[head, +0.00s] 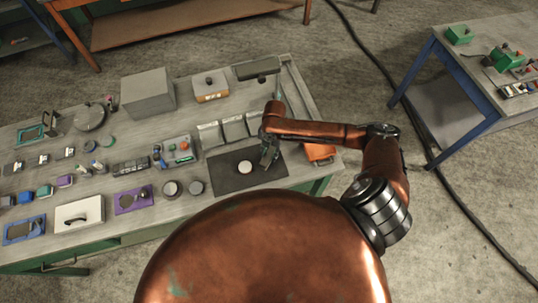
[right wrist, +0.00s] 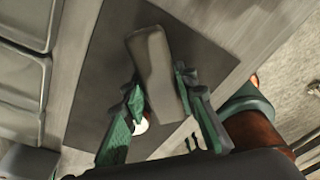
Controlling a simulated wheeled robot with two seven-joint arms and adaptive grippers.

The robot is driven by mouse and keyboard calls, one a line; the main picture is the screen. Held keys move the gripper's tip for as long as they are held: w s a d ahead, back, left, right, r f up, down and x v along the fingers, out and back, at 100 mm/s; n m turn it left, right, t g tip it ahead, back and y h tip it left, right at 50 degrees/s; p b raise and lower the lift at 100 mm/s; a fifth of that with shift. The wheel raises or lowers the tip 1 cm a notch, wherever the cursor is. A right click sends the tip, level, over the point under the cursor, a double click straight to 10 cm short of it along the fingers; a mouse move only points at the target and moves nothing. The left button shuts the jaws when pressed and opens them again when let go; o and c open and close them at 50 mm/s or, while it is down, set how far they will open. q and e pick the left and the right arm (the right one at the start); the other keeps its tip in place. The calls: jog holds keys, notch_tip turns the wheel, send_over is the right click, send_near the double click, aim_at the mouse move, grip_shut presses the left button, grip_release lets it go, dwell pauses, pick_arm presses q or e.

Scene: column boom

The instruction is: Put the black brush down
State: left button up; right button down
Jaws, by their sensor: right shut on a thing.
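My right gripper (head: 268,155) is over the right part of a dark mat (head: 228,183) on the workbench. In the right wrist view its two green fingers (right wrist: 160,84) are shut on the black brush (right wrist: 152,52), a dark, long block that sticks out past the fingertips. The dark mat (right wrist: 100,85) lies beneath it. I cannot tell whether the brush touches the mat. In the head view the brush is too small and covered to make out clearly. My left gripper is not in view.
A white round piece (head: 245,167) lies on the mat, left of my right gripper. Grey trays (head: 233,128) stand behind the mat. An orange box (head: 320,152) is to the right, near the bench's edge. The mat's left part is clear.

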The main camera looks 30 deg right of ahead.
aim_at(271, 151)
jog(key=shift+w+f, duration=0.1)
jog(key=shift+f, duration=0.35)
jog(key=c, duration=1.5)
grip_release()
jog(key=shift+f, duration=0.1)
jog(key=shift+c, duration=0.2)
notch_tip(271, 151, up, 12)
jog(key=d, duration=0.1)
jog(key=shift+w+d, duration=0.25)
jog(key=shift+w, duration=0.2)
